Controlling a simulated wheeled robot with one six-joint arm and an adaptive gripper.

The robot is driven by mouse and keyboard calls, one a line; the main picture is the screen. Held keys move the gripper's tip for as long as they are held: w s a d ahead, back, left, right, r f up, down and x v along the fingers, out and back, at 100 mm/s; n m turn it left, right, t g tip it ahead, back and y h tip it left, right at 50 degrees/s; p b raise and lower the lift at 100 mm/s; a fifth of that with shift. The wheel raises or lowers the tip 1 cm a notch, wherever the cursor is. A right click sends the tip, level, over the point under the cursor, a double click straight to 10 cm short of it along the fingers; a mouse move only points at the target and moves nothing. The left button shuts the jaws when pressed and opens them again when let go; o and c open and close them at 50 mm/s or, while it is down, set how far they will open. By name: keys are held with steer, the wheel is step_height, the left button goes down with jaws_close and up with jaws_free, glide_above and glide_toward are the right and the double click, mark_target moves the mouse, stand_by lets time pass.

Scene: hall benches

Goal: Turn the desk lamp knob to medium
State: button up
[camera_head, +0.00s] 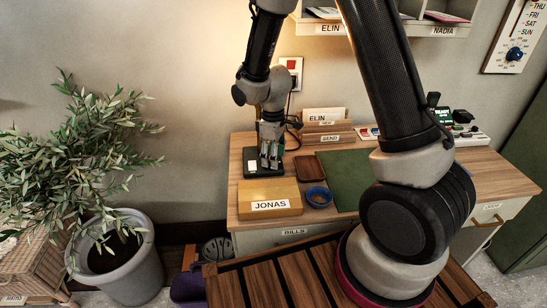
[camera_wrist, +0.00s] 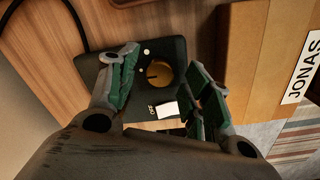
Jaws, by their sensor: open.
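The desk lamp's dark base (camera_head: 250,170) stands at the left of the wooden desk, under my gripper (camera_head: 269,160). In the wrist view the base (camera_wrist: 175,48) carries a round brass knob (camera_wrist: 160,75), an "OFF" mark, small pale dots and a white patch. My gripper (camera_wrist: 161,60) is open, with one finger on each side of the knob. Gaps show between the fingers and the knob, though the depth is hard to judge. The knob's pointer setting cannot be read clearly. The knob is hidden behind my gripper in the head view.
A cardboard box marked JONAS (camera_head: 255,191) sits close in front of the lamp base. A letter holder (camera_head: 325,136) stands behind; a potted plant (camera_head: 120,255) is left.

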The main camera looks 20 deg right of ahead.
step_height(320, 180, up, 11)
steer(key=shift+s, duration=0.15)
steer(key=shift+a, duration=0.1)
stand_by(0.4)
